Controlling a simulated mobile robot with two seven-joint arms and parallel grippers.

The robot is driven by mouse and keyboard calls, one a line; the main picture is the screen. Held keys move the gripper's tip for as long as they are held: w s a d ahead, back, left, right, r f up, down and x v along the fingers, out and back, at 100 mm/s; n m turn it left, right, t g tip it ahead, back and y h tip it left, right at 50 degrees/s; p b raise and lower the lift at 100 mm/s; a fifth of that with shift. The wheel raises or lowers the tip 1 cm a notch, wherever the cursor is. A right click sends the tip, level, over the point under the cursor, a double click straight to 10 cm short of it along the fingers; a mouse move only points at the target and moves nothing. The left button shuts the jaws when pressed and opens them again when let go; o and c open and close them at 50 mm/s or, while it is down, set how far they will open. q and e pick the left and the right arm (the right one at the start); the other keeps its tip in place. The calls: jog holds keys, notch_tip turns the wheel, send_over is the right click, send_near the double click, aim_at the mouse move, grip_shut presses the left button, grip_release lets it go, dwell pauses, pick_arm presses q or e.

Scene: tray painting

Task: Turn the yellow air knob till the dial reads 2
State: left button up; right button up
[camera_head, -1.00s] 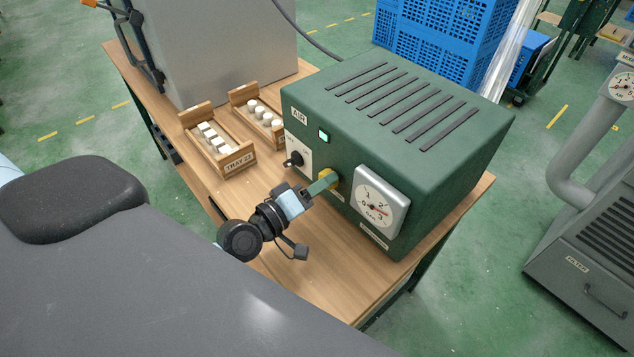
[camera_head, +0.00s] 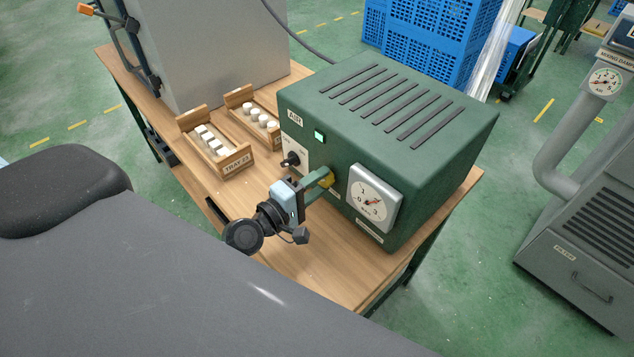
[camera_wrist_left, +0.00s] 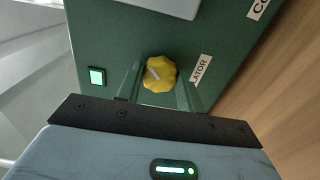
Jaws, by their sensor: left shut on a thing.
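The yellow air knob (camera_head: 328,180) is on the front of the green AIR box (camera_head: 420,125), partly hidden by my fingers in the head view. It shows clearly in the left wrist view (camera_wrist_left: 159,74), with a pale mark on its face. My left gripper (camera_head: 325,178) is shut on the knob, one finger on each side. The white round dial (camera_head: 372,201) is right of the knob. Its small red needle points to the upper right, seemingly toward the 2, but the exact reading is hard to tell. My right gripper is not in view.
A black switch (camera_head: 291,160) and a lit green lamp (camera_head: 319,136) are left of the knob. Wooden trays with white pieces (camera_head: 236,160) stand left of the box. The wooden table (camera_head: 290,262) is bare in front. A grey filter unit (camera_head: 575,250) stands at right.

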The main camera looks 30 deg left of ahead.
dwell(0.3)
pick_arm(q)
jog(key=o, duration=1)
jog(key=shift+s, duration=0.1)
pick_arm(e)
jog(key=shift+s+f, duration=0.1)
pick_arm(q)
jog(key=shift+s+a+f, duration=0.1)
jog(key=shift+s+a, duration=0.05)
jog(key=shift+s, duration=0.15)
jog(key=b+v, duration=0.2)
jog(key=v, duration=0.5)
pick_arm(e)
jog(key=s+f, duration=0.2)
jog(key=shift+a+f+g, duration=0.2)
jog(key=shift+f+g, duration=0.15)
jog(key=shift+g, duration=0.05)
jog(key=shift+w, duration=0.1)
